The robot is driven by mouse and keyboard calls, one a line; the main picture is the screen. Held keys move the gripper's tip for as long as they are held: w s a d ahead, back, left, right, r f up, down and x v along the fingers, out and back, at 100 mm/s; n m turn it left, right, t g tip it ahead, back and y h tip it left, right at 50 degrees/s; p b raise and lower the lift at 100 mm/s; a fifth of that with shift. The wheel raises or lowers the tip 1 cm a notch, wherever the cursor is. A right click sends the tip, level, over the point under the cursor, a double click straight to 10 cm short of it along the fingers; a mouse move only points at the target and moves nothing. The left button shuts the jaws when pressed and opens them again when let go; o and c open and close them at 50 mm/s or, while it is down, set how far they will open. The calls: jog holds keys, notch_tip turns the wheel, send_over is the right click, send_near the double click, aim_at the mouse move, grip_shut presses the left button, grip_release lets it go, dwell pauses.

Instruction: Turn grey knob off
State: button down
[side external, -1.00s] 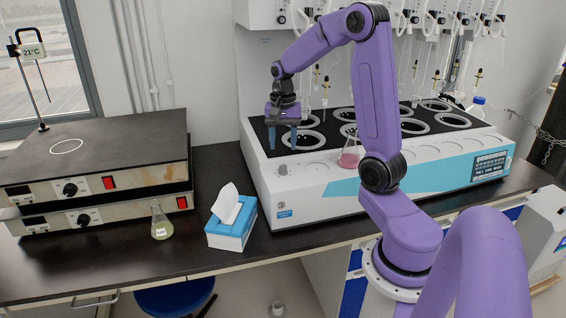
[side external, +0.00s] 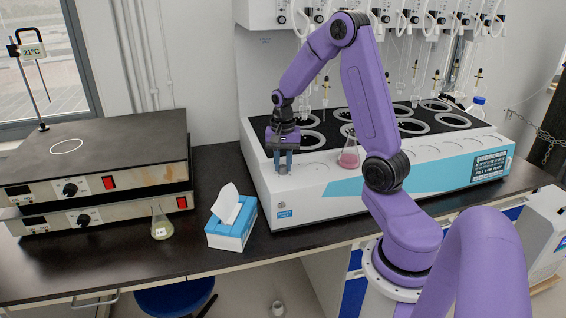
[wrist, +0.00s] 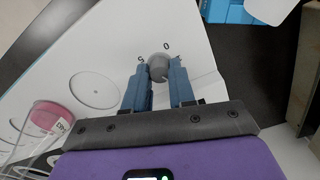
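The grey knob (wrist: 158,66) sits on the white front panel of the distiller (wrist: 185,25), with marks around it, including a "0" above it. My gripper (wrist: 158,70) points down at the panel, with one blue finger on each side of the knob. The fingers are apart, and a narrow gap seems to show between them and the knob; contact is hard to tell. In the side view my gripper (side external: 283,168) is low over the distiller's left front (side external: 300,208), and its fingers hide the knob there.
A flask with pink liquid (side external: 349,157) stands on the distiller to the right of my gripper. A tissue box (side external: 231,225) stands on the dark bench to the left. Stacked hot plates (side external: 95,180) and a flask of yellowish liquid (side external: 161,228) are farther left.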

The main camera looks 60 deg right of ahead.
jog(key=shift+n, duration=0.3)
jog(key=n, duration=0.4)
jog(key=shift+n, duration=0.3)
jog(key=n, duration=1)
jog(key=shift+r+n, duration=0.1)
jog(key=shift+n, duration=0.3)
jog(key=n, duration=0.5)
jog(key=shift+n, duration=0.4)
jog(key=c, duration=0.9)
grip_release()
jog(key=shift+c, duration=0.2)
